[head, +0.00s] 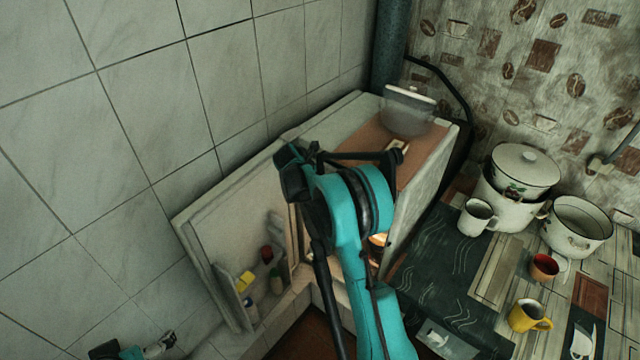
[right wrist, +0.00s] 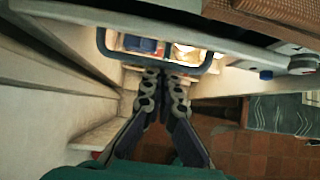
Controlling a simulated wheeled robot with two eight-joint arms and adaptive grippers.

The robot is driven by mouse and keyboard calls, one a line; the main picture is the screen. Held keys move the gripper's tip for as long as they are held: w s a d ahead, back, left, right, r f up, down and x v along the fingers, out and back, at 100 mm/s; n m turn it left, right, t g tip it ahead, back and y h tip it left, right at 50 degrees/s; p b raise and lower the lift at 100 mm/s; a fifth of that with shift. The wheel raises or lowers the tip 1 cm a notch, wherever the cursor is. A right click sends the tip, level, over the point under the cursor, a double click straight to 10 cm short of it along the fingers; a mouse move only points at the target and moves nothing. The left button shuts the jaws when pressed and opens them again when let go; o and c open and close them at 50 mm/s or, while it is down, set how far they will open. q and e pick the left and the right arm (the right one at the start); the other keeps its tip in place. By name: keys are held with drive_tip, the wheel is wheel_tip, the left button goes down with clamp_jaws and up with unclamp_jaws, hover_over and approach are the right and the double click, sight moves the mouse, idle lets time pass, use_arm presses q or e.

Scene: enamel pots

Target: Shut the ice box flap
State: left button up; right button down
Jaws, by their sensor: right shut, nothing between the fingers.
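The ice box is at the top inside the open fridge. In the right wrist view a grey rounded frame (right wrist: 157,68), seemingly the ice box flap, crosses in front of a lit space with packages; I cannot tell its exact angle. My right gripper (right wrist: 164,75) is shut and empty, its fingertips at or just below the lower edge of this frame; contact is unclear. In the head view my teal right arm hides the flap and the right fingers. Part of my left gripper (head: 160,345) shows at the bottom left, its fingers unclear.
The fridge door (head: 245,215) stands open at left, with bottles and a yellow item (head: 244,281) on its shelves. At right, a worktop (head: 440,262) holds enamel pots (head: 577,228), a white mug (head: 477,217) and coloured cups.

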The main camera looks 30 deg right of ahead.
drive_tip(key=shift+y, duration=0.5)
drive_tip(key=shift+w+d+r+p, duration=0.35)
drive_tip(key=shift+d+r, duration=0.35)
drive_tip(key=shift+d, duration=0.1)
drive_tip(key=shift+w+d+r+p, duration=0.3)
drive_tip(key=shift+d+r, duration=0.35)
drive_tip(key=shift+d, duration=0.1)
